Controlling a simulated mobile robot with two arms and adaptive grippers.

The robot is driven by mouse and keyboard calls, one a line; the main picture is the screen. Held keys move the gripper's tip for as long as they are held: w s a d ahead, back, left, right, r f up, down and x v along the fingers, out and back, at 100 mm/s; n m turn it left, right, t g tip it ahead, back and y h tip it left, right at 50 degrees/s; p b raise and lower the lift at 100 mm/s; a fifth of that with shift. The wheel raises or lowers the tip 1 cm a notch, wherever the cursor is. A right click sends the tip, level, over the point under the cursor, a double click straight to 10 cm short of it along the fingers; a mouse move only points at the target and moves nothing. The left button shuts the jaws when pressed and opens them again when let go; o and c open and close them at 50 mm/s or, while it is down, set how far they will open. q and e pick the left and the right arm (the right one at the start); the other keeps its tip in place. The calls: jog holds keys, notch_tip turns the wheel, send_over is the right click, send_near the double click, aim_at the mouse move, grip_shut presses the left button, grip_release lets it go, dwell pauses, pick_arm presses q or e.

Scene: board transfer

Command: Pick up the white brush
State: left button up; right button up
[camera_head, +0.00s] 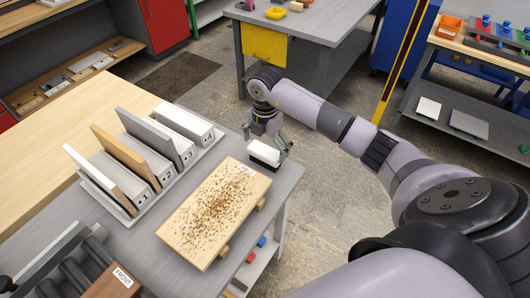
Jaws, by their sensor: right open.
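The white brush (264,151) is a small white block with a dark underside. It sits at the far right edge of the grey table, just behind the speckled board. My right gripper (265,144) reaches in from the right and points down at the brush. Its fingers are apart, one on each side of the brush. I cannot tell whether they touch it. My left gripper is not in view.
A tan board (185,222) covered with brown specks lies on supports on the grey table (141,241). A numbered rack (148,202) holds upright boards at the left. A dark rack with a FRONT label (122,276) stands at the lower left.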

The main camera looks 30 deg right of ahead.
jog(key=shift+f, duration=1.1)
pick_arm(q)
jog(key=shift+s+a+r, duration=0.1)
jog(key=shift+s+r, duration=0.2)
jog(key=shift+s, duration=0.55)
pick_arm(e)
jog(key=shift+c, duration=0.6)
jog(key=c, duration=0.8)
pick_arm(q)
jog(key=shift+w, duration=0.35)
pick_arm(e)
jog(key=shift+c, duration=0.2)
jog(key=shift+r, duration=0.1)
